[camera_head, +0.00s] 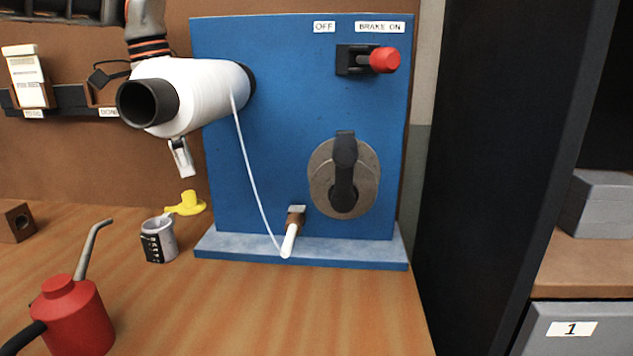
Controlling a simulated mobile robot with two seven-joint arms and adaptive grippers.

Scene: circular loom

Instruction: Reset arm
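My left arm comes down from the top left, behind a large white thread spool (196,92) with a dark core. The spool sticks out from a blue panel (285,110). A grey fingertip of my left gripper (181,158) shows just below the spool. The rest of the gripper is hidden by the spool, so its opening cannot be judged. A white thread runs from the spool down to a small white-tipped guide (290,238) at the panel's base. My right gripper is not in view.
The panel carries a red-knobbed lever (384,60) by the "BRAKE ON" label and a dark crank handle (344,170) on a grey disc. A red oil can (75,315), a grey cup (160,241) and a yellow piece (188,204) stand on the bench. A dark post (490,170) rises at right.

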